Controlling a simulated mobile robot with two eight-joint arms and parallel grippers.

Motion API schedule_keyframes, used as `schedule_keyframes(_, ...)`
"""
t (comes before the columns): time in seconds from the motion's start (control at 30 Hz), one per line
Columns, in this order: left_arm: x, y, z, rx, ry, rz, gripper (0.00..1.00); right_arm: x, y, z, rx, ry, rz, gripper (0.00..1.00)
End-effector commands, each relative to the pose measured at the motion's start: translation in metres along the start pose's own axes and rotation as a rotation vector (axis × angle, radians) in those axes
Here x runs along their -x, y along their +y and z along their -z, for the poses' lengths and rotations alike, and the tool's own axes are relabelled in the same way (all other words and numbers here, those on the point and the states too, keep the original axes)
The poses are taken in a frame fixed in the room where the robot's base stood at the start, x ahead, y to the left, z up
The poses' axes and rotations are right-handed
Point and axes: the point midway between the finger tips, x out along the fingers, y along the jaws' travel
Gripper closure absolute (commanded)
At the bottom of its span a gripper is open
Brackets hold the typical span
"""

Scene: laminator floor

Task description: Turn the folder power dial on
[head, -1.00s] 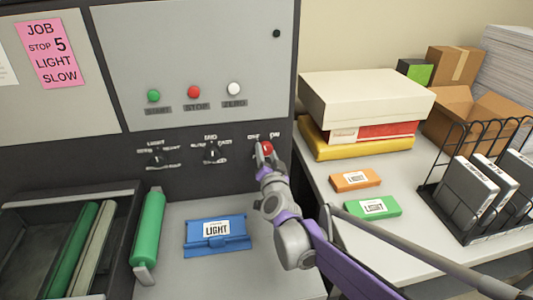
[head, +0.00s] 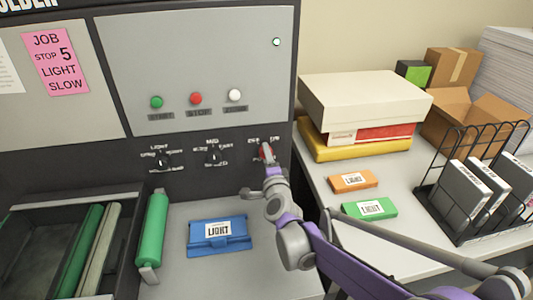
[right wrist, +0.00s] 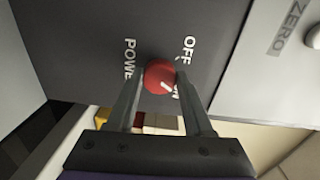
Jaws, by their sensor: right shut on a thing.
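The red power dial (head: 266,154) is on the dark lower strip of the folder's panel, at its right end. It also shows in the right wrist view (right wrist: 159,76), where its white pointer line points toward the partly covered ON label, away from OFF. My right gripper (head: 264,150) is shut on the dial, with one finger on each side of it in the right wrist view (right wrist: 158,82). In the head view its fingers hide part of the dial. A small lamp (head: 276,42) at the panel's upper right is lit white. My left gripper is not in view.
Two black dials, light (head: 162,160) and mid (head: 212,155), sit left of the red one. Green, red and white buttons (head: 196,98) are above. A blue LIGHT cartridge (head: 218,241) lies below on the machine's ledge. Stacked boxes (head: 365,105) stand on the right table.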

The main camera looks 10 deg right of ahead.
Motion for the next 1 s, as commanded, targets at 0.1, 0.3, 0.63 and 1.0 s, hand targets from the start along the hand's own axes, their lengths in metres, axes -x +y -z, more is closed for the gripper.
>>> schedule_keyframes(0.1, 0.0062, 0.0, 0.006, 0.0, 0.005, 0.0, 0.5, -0.0005, -0.0024, 0.0005, -0.074, -0.002, 0.001, 1.0)
schedule_keyframes(0.3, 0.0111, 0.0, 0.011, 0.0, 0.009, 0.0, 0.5, -0.0005, -0.0017, 0.0006, -0.161, -0.005, 0.0, 1.0)
schedule_keyframes(0.63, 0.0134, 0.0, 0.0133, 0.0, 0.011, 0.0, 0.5, -0.0001, -0.0004, 0.0006, -0.211, -0.007, -0.001, 1.0)
schedule_keyframes(1.0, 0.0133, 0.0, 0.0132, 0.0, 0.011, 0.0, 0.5, 0.0, -0.0001, 0.0003, -0.212, -0.007, -0.001, 0.41)
